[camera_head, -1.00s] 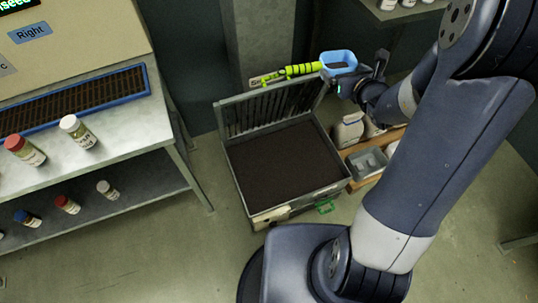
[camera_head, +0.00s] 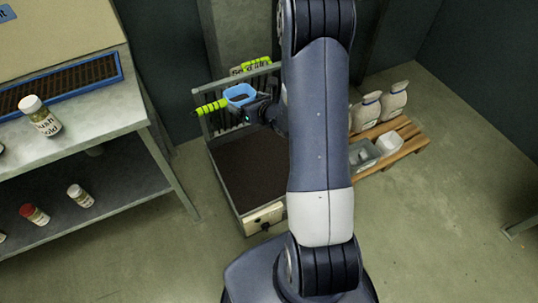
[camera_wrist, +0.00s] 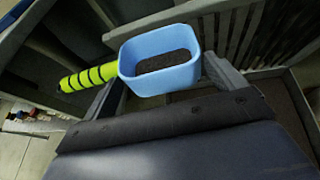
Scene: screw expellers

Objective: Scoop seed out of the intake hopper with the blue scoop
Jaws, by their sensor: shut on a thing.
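The blue scoop (camera_head: 238,102) has a cup with a yellow-green, black-banded handle. My gripper (camera_head: 260,107) is shut on it and holds it up by the hopper's slatted back panel. In the wrist view the scoop's cup (camera_wrist: 160,80) lies between the fingers, open side up, with dark seed inside.
Left of the hopper stands a grey metal shelf (camera_head: 90,105) with several jars and a blue-framed grate (camera_head: 60,85). On the right a wooden pallet (camera_head: 405,145) holds white containers (camera_head: 393,100) and a grey bin (camera_head: 363,155). A wall is close behind the hopper.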

